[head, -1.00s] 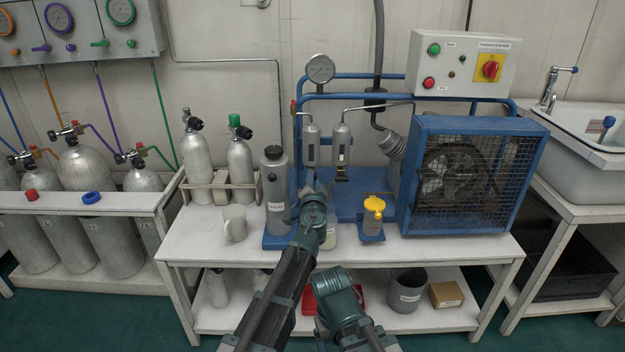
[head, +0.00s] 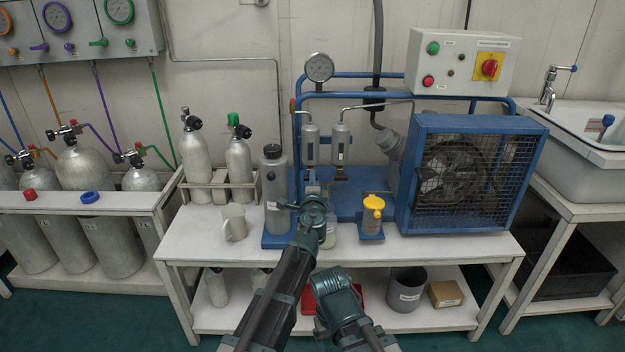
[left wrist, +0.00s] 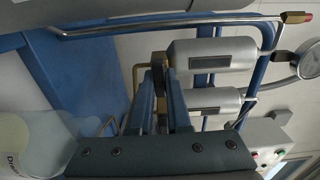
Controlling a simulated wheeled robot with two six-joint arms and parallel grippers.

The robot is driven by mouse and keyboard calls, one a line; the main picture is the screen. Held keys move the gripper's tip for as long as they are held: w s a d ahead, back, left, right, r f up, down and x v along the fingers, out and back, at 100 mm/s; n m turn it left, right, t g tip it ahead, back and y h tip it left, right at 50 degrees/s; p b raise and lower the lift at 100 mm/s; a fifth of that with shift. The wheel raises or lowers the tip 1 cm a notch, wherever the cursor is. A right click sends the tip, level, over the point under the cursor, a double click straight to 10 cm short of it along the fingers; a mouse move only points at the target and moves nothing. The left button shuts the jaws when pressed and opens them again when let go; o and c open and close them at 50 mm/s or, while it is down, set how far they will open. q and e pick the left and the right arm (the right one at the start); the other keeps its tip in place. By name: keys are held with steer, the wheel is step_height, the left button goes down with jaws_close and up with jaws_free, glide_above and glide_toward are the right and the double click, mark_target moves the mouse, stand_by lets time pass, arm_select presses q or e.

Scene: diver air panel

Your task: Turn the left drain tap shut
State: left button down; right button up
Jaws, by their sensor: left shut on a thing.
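The left drain tap (left wrist: 159,60) is a small dark and brass fitting at the bottom end of the left grey filter cylinder (left wrist: 212,55). My left gripper (left wrist: 166,78) has its fingers closed around the tap's handle, which they mostly hide. In the head view the left filter cylinder (head: 311,143) stands upright on the blue compressor frame, and my left wrist covers the tap below it. The right filter cylinder (head: 340,143) stands beside it, with its own tap underneath. My right arm shows low in the head view, but its gripper fingers do not.
A dark grey bottle (head: 274,190) stands close left of my left wrist, and a yellow-topped container (head: 373,214) stands to the right. A labelled translucent jar (left wrist: 35,145) sits close below the taps.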

arm_select(q)
steer(key=shift+s, duration=0.1)
stand_by(0.5)
steer(key=c, duration=0.9)
jaws_free()
steer(key=shift+o, duration=0.2)
